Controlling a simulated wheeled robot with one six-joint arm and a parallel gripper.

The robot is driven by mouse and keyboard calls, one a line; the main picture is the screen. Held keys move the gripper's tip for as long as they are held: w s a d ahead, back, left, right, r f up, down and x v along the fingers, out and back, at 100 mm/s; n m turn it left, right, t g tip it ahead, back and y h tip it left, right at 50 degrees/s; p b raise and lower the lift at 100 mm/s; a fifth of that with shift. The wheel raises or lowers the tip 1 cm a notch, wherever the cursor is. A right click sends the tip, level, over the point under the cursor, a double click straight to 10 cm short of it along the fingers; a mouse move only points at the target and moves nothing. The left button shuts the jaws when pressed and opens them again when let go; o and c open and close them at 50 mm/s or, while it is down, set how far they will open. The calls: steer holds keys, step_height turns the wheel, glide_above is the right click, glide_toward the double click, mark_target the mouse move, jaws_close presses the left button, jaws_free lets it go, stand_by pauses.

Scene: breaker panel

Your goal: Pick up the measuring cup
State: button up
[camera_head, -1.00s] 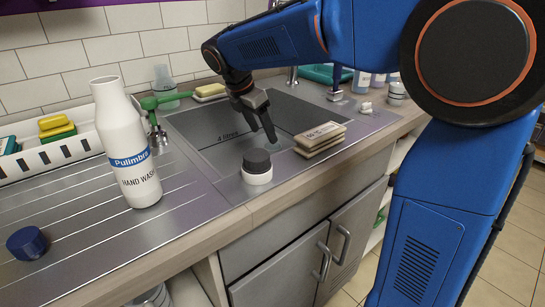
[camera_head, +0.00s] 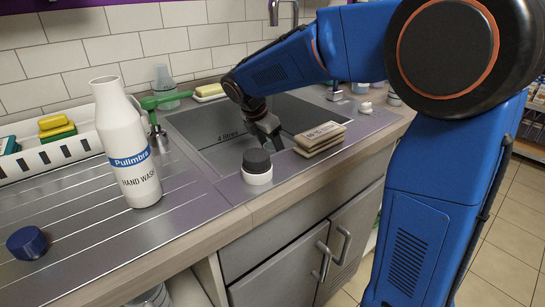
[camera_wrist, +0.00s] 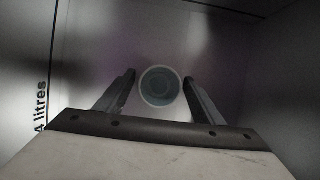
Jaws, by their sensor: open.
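The measuring cup (camera_wrist: 160,86) shows in the wrist view as a round, pale-rimmed cup with a grey-green inside, seen from above in the sink. My gripper (camera_wrist: 158,80) is open, with one finger to the left of the cup and one to the right. I cannot tell whether the fingertips are level with the cup or above it. In the head view my gripper (camera_head: 268,137) reaches down into the sink (camera_head: 203,121), and the cup is hidden there.
A dark-capped white jar (camera_head: 257,167) stands at the sink's front edge, with stacked sponges (camera_head: 320,139) to its right. A tall hand wash bottle (camera_head: 128,150) and a blue cap (camera_head: 27,243) are on the drainboard.

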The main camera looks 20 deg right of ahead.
steer(key=c, duration=1.2)
steer(key=shift+r, duration=0.2)
steer(key=shift+r, duration=4.6)
steer(key=shift+r, duration=0.2)
